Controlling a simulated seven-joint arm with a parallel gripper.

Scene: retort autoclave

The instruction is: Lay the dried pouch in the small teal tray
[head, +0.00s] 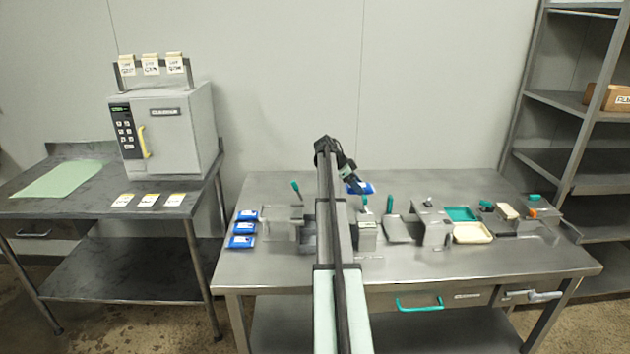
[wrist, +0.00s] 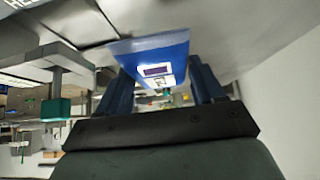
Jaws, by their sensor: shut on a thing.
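A blue pouch with a white label (wrist: 157,50) is between the fingers of my gripper (wrist: 160,90) in the wrist view. My gripper is shut on it. In the head view the held pouch (head: 366,188) shows above the back middle of the table, beside my gripper (head: 354,185). The small teal tray (head: 461,213) sits on the right half of the table, to the right of my gripper and apart from it. Whether the pouch is wet or dry cannot be told.
Several blue pouches (head: 243,228) lie at the table's left edge. A cream tray (head: 473,233) sits just in front of the teal tray. A metal stand (head: 432,224) is left of the trays, and a grey scoop-like pan (head: 397,229) is left of that. The table's front strip (head: 500,265) is clear.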

